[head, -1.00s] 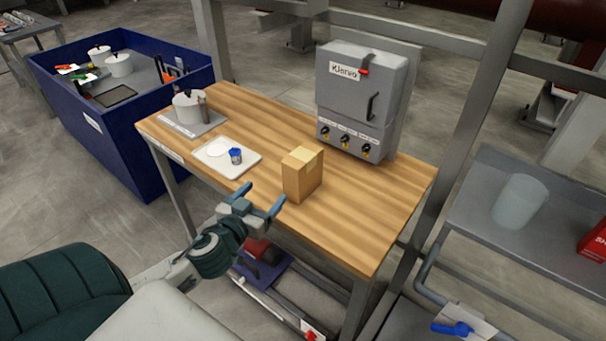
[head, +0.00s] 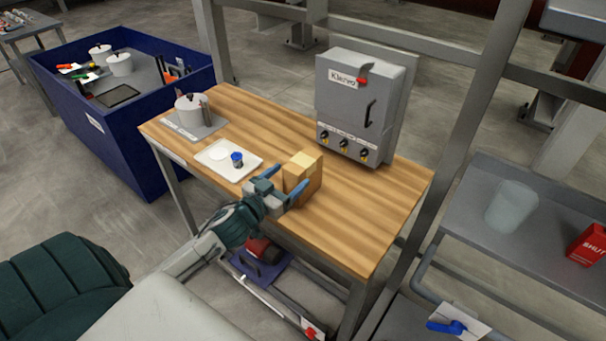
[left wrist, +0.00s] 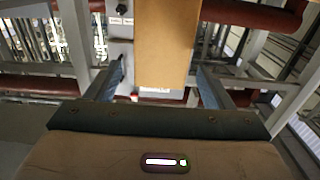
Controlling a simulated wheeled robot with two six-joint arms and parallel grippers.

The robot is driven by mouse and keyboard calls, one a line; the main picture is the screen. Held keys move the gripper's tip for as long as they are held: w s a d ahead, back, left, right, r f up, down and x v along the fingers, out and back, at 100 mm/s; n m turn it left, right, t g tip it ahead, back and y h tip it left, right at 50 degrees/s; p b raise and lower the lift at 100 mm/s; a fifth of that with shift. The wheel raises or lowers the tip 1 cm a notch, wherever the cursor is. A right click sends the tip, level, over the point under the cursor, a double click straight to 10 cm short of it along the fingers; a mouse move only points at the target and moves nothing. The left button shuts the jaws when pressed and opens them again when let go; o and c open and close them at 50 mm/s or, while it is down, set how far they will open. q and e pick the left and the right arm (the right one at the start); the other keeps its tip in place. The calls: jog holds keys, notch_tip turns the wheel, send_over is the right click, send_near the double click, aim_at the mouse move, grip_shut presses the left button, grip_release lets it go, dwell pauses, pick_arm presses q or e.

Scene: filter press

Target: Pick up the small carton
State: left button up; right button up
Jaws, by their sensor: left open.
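The small carton (head: 304,174) is a tan cardboard box standing upright near the front edge of the wooden table. In the left wrist view the carton (left wrist: 166,45) lies ahead, in the gap between the two fingers. My left gripper (head: 286,180) is open at the carton's near side. In the head view its fingers partly hide the carton's lower left part. From the wrist view, I cannot tell whether either finger touches it. My right gripper is not in view.
A white tray (head: 219,166) with a small blue-topped container (head: 237,160) is left of the carton. A lidded pot (head: 190,108) stands at the far left. A grey control box (head: 362,108) stands behind. The table's right part is clear.

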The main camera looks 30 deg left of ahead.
aim_at(299, 163)
pick_arm(q)
jog(key=shift+w+r+p, duration=0.45)
jog(key=shift+w+p, duration=0.3)
jog(key=shift+p, duration=0.15)
jog(key=shift+w+d+r+p, duration=0.1)
jog(key=shift+w+p, duration=0.25)
jog(key=shift+w, duration=0.85)
jog(key=shift+w+f, duration=0.2)
jog(key=shift+w, duration=0.3)
jog(key=shift+w+d+b, duration=0.1)
jog(key=shift+w+b, duration=0.05)
jog(key=shift+b, duration=0.15)
jog(key=c, duration=1.4)
jog(key=shift+r, duration=0.1)
jog(key=shift+c, duration=1)
